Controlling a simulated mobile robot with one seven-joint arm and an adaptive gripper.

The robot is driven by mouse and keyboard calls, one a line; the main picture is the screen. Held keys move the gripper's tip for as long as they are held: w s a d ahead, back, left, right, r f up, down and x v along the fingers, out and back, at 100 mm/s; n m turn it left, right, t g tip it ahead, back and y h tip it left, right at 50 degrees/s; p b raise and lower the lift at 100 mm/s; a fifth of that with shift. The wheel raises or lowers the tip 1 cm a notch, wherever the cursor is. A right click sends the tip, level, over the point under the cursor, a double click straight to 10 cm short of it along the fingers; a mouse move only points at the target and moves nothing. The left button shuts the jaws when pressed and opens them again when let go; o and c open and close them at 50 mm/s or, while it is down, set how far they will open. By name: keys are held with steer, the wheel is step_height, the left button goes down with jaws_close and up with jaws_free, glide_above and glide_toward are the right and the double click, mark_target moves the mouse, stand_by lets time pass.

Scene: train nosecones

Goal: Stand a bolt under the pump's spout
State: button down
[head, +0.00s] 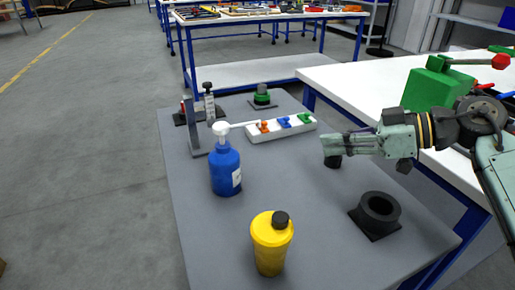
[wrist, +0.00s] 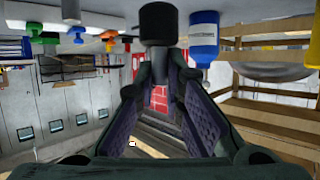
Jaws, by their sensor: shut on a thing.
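The blue pump bottle (head: 226,171) stands on the grey table at left, with a white pump head and a thin spout (head: 240,124) reaching right toward the white tray. It also shows at the top right of the wrist view (wrist: 203,38). My gripper (head: 330,148) is above the table, right of the bottle and well apart from the spout. It is shut on a black bolt-like piece (wrist: 160,22), whose wide cylindrical end hangs below the fingertips. The piece shows dark and small in the head view (head: 333,162). Its narrower part is partly hidden between the fingers.
A white tray (head: 290,131) holds orange, blue and green pieces. A yellow bottle (head: 270,245) stands in front, a black ring (head: 380,207) at right. A green-topped piece (head: 262,96) and a clamp stand (head: 194,130) stand behind. The table's middle is clear.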

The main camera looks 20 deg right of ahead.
steer(key=w+a, duration=0.2)
steer(key=a, duration=0.2)
steer(key=w+a+f+p, duration=0.1)
steer(key=w+a, duration=0.1)
steer(key=a, duration=0.2)
steer(key=w+a+p, duration=0.1)
steer(key=w+a, duration=0.1)
steer(key=a, duration=0.3)
steer(key=shift+w+f, duration=0.15)
steer(key=shift+w, duration=0.25)
steer(key=shift+w+a, duration=0.2)
steer(key=shift+a, duration=0.3)
step_height(320, 180, down, 3)
steer(key=shift+d+r+p, duration=0.1)
steer(key=shift+d+p, duration=0.05)
steer(key=shift+p, duration=0.2)
steer(key=shift+f, duration=0.4)
steer(key=shift+f, duration=0.15)
steer(key=c, duration=2.2)
jaws_free()
steer(key=shift+f, duration=0.1)
steer(key=shift+o, duration=1.2)
